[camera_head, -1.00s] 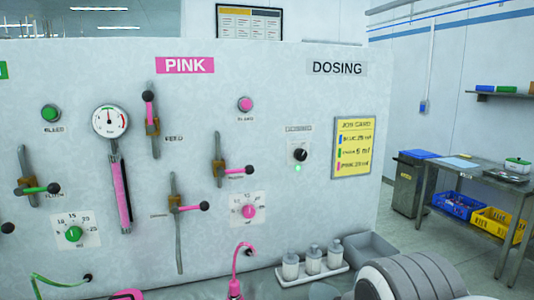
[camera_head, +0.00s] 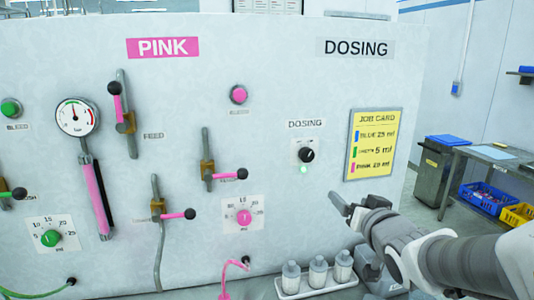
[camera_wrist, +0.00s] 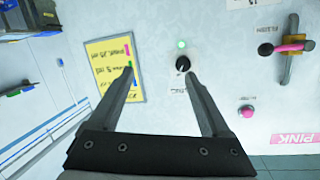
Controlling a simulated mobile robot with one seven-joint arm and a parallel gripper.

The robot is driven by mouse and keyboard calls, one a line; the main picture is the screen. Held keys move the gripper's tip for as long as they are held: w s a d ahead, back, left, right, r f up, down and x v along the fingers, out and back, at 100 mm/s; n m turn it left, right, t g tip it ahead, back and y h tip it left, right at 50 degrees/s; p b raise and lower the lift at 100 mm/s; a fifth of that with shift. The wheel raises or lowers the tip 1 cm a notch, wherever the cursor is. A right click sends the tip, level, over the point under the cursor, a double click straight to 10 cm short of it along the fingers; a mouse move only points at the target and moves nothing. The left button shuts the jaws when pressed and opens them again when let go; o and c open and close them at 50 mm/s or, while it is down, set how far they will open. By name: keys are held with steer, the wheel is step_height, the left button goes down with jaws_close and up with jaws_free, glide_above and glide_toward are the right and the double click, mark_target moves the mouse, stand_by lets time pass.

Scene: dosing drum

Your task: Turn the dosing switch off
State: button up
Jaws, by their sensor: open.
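The dosing switch (camera_head: 306,155) is a black rotary knob on a white plate under the small "DOSING" label. A green lamp (camera_head: 304,170) glows just below it. My gripper (camera_head: 352,203) is in front of the panel, below and to the right of the switch, apart from it. In the wrist view the switch (camera_wrist: 183,64) shows upside down beyond the open fingers (camera_wrist: 158,80), nearer the right finger, with the lit lamp (camera_wrist: 181,44) above it. Nothing is between the fingers.
A yellow job card (camera_head: 372,145) hangs right of the switch. Pink-handled valves (camera_head: 225,175) and a pink dial (camera_head: 243,218) are to its left. The panel around the switch is clear.

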steer(key=w+a+r+t+y, duration=0.1)
steer(key=w+y, duration=0.1)
steer(key=t+y+p, duration=0.1)
steer(key=p, duration=0.3)
glide_toward(308, 157)
steer(key=shift+n, duration=0.3)
steer(key=w, duration=0.2)
steer(key=w+a, duration=0.1)
steer(key=w, duration=0.5)
steer(key=shift+w+a, duration=0.1)
steer(key=shift+a, duration=0.15)
steer(key=shift+c, duration=0.4)
jaws_close()
